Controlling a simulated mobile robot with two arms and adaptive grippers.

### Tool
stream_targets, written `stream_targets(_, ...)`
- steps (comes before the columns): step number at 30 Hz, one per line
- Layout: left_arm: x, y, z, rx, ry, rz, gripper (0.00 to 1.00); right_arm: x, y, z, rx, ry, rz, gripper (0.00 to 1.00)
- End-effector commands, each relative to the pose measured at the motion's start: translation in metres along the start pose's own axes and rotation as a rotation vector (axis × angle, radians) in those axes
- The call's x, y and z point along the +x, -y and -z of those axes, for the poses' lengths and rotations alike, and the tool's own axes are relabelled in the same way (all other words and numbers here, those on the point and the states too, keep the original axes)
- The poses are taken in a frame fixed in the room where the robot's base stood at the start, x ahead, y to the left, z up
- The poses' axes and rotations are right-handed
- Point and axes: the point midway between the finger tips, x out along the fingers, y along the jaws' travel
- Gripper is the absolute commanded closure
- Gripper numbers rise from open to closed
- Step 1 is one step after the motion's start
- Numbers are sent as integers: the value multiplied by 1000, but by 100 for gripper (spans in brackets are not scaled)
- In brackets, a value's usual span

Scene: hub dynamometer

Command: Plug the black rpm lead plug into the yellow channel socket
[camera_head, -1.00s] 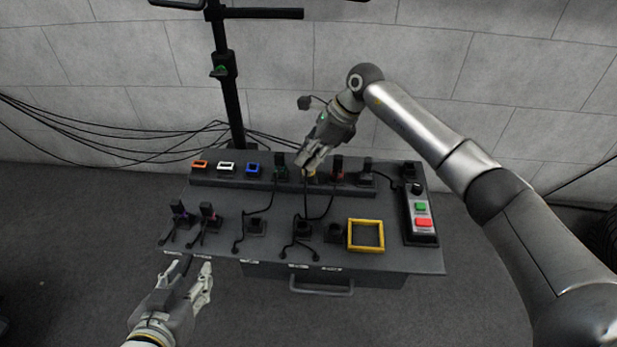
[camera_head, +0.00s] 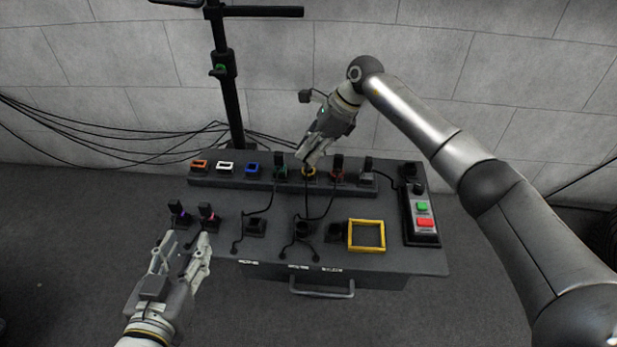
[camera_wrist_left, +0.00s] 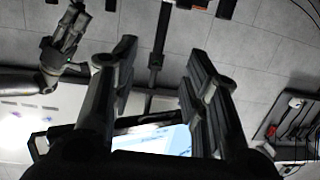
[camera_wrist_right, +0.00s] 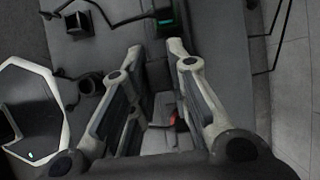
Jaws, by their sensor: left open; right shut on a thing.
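The yellow channel socket (camera_head: 309,175) is in the raised back row of the grey bench, between the green and red-brown sockets. My right gripper (camera_head: 307,159) is shut on the black rpm lead plug (camera_head: 310,167) right at this socket, fingers slanting down. A black lead hangs from there down the bench front. The fingers hide most of the plug, so I cannot tell whether it is seated. In the right wrist view the fingers (camera_wrist_right: 162,55) reach down to the bench. My left gripper (camera_head: 182,240) is open and empty off the bench's front left corner; its fingers also show apart in the left wrist view (camera_wrist_left: 160,52).
Orange (camera_head: 200,164), white (camera_head: 225,166) and blue (camera_head: 253,168) sockets are empty at the back left. Plugs stand in the green (camera_head: 281,170) and red-brown (camera_head: 338,172) sockets. A yellow square frame (camera_head: 366,249) and button box (camera_head: 421,215) are on the right. Loose leads cross the bench.

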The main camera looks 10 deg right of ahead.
Motion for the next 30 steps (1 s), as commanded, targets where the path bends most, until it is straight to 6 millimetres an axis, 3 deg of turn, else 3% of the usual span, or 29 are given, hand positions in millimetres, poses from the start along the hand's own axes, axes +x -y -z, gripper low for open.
stream_targets(21,2,-6,42,-4,-216,-13,58,0,12,0,-1,1,-1,100)
stream_targets(30,2,-6,43,-4,-219,-13,58,0,13,0,0,1,0,100)
